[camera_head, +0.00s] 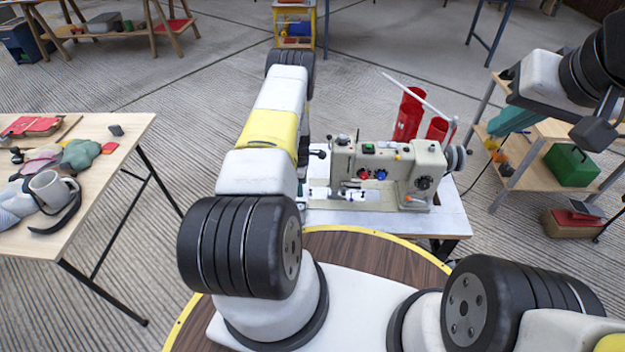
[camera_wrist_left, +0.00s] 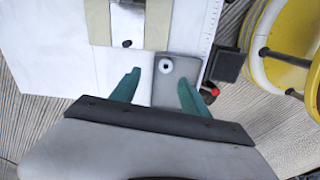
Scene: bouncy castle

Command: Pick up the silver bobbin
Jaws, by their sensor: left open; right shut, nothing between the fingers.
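In the left wrist view, the silver bobbin (camera_wrist_left: 166,68) shows as a small pale ring with a dark centre, on a grey plate (camera_wrist_left: 175,90) of the sewing machine. My left gripper (camera_wrist_left: 159,78) is open, with its two green fingers apart on either side of the bobbin's place in the picture. Whether they touch anything cannot be told. In the head view, the sewing machine (camera_head: 400,165) stands on a white table, and my left arm hides most of the left gripper.
Two red cylinders (camera_head: 408,115) stand behind the machine. A wooden shelf with a green box (camera_head: 572,165) is at the right.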

